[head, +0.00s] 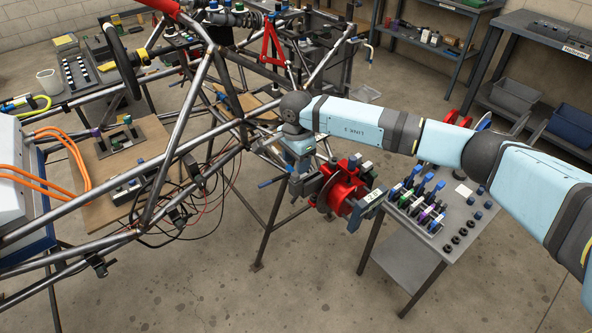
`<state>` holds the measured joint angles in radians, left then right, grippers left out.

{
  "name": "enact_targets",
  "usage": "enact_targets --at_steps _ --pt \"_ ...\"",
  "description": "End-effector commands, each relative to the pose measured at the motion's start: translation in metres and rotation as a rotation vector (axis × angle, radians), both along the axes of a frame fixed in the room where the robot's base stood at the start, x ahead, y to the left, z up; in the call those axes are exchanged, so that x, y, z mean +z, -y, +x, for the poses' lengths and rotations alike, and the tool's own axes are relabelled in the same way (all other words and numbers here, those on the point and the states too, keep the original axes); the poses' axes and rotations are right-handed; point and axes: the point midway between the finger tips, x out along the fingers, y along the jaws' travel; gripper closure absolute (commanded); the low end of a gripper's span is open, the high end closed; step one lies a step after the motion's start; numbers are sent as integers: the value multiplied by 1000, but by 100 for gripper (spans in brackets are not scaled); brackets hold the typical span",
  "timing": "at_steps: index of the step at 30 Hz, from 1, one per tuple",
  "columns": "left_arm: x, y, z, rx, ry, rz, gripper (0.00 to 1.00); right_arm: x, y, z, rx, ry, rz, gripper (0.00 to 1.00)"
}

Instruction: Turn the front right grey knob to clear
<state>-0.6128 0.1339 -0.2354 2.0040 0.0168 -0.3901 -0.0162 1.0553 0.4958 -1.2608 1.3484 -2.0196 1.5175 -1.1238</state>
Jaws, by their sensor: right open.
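My right arm reaches in from the right, and its wrist bends down at the frame's front corner. My right gripper (303,186) is open, low beside the red wheel-hub assembly (342,188), on its left side. I cannot tell whether its fingers touch anything. The hub has a dark disc and a white label (373,197). I cannot make out the grey knob for certain; it may be small or hidden behind my wrist and gripper. My left gripper is not in view.
The steel tube chassis (167,150) fills the left and centre, with loose dark cables (190,215) below. A grey cart (412,262) with several coloured-handled tools stands right of the hub. Workbenches with bins line the back right. The front floor is clear.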

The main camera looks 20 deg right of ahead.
Motion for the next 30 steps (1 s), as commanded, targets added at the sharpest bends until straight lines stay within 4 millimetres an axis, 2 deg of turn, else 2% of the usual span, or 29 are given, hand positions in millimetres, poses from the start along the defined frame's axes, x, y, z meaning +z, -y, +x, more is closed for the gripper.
enact_targets --at_steps 3,9,19,20,26,30 --pt "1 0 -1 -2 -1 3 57 -21 -1 -1 1 -2 0 50" --pt "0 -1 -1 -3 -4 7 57 -41 0 0 0 -2 2 50" --pt "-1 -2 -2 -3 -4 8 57 -45 0 0 1 1 1 50" --pt "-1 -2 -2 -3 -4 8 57 -45 -1 0 1 1 1 52" --pt "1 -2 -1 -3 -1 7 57 -45 0 0 0 1 1 98" --pt "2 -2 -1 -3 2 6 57 -45 0 0 -1 1 1 99"
